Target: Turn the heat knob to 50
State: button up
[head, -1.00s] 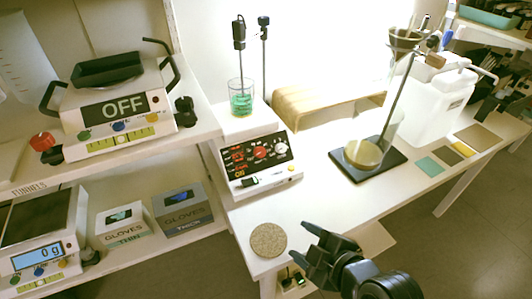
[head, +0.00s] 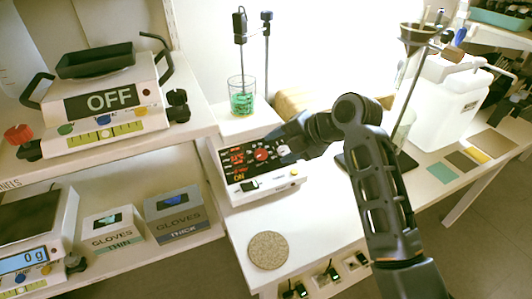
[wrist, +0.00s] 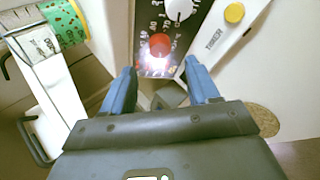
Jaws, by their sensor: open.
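The white hotplate stirrer (head: 300,178) stands on the bench, with a black control panel (head: 232,160) on its front. A red knob (head: 261,154) and a white knob are on the panel; the wrist view shows the red knob (wrist: 160,43) and the white knob (wrist: 180,9) close up. The dial markings are too small to read surely. My gripper (head: 280,142) is in front of the panel's right part and partly hides it. In the wrist view its two blue fingers (wrist: 160,68) are open and empty, pointing at the red knob, apart from it.
A glass beaker with green liquid (head: 241,103) stands on the hotplate's top, under a probe (head: 240,28). A round cork mat (head: 268,250) lies on the bench in front. A shelf with a balance (head: 150,98) is at left. A funnel stand (head: 420,38) is at right.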

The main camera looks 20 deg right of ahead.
aim_at(262, 154)
jog(key=x, duration=0.6)
jog(key=shift+w+a+f, duration=0.15)
jog(key=shift+w+f, duration=0.05)
jog(key=shift+f, duration=0.1)
jog(key=c, duration=1)
jog(key=shift+c, duration=0.2)
